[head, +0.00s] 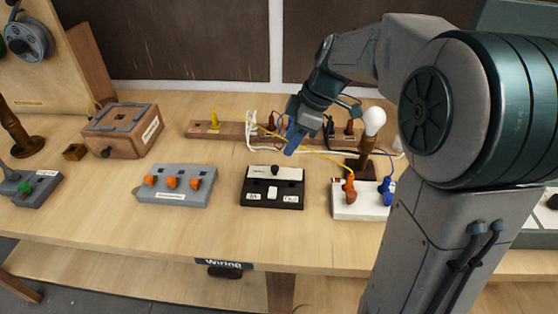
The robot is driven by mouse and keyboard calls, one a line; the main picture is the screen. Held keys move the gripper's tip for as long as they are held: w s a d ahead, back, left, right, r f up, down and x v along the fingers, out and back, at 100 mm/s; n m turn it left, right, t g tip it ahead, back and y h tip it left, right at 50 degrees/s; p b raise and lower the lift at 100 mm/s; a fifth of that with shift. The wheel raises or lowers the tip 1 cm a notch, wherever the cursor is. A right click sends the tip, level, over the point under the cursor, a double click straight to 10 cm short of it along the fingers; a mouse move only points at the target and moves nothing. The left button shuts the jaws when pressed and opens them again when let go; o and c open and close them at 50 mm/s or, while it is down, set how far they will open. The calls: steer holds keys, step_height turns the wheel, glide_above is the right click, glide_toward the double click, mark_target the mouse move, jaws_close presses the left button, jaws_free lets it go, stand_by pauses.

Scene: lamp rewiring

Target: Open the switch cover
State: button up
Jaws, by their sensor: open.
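A black box (272,202) stands in the middle of the table, with a pale upper panel, a black knob and two small white labels on its front part. It looks like the switch unit, but its labels are too small to read. I cannot tell whether its pale panel is a cover. My gripper (294,139) is above and behind this box, in front of the power strip. Its blue fingertips point down and it is apart from the box. No object shows in its jaws.
A grey block (176,186) with orange knobs stands left of the black box. A white block (358,207) with orange and blue plugs stands right, before a lamp (374,121). Behind are a wooden power strip (232,130) and cables. A wooden box (123,130) stands left. The front table strip is clear.

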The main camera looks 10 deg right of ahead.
mark_target(275, 167)
steer(key=x, duration=0.8)
steer(key=shift+f, duration=0.15)
jaws_close()
